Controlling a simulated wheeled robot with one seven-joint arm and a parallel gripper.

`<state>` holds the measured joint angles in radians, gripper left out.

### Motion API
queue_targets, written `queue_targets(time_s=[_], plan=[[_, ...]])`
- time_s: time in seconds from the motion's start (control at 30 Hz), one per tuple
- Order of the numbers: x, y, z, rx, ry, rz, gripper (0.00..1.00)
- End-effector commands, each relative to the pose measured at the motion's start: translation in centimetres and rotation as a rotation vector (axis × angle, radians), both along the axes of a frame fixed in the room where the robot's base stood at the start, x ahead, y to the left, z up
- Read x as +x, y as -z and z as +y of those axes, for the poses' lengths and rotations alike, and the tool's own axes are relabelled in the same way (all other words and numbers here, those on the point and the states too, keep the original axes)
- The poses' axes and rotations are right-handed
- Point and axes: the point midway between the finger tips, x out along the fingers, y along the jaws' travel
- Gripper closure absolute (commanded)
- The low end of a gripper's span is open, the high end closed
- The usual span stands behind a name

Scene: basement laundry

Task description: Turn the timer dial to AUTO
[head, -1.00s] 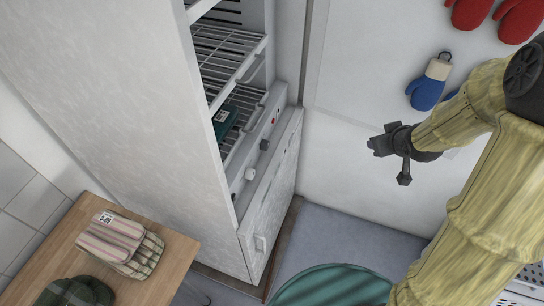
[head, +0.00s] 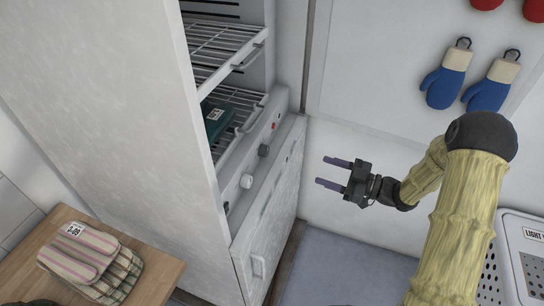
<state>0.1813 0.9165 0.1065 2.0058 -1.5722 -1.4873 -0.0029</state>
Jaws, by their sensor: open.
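The control panel (head: 256,168) is on the front of the tall white cabinet, below its wire racks. It has a white round knob (head: 247,181), a dark knob (head: 264,150) and a small red light or button (head: 274,126). I cannot tell which knob is the timer dial, and no AUTO mark or pointer can be read. My gripper (head: 332,172) is open and empty, to the right of the panel and apart from it. Its two fingers point left toward the cabinet.
A dark green item (head: 216,119) with a label lies on a wire rack. A lower door with a handle (head: 257,267) is below the panel. Mitts (head: 445,82) hang on the wall. A wooden table (head: 40,262) holds folded striped cloths (head: 85,255). A white perforated bin (head: 520,262) stands at right.

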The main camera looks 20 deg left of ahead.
Motion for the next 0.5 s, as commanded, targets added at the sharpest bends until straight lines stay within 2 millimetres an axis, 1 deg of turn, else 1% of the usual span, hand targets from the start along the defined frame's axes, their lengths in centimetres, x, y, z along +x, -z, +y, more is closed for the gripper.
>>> queue_targets(time_s=[0.17,0.27,0.37,0.5], plan=[[0.0,0.0,0.2,-0.001,0.001,0.0,0.45],[0.1,0.0,0.8,-0.001,0.001,0.0,0.45],[0.2,0.0,1.9,-0.002,-0.001,0.0,0.45],[0.5,-0.1,4.2,-0.001,-0.001,-0.001,0.45]])
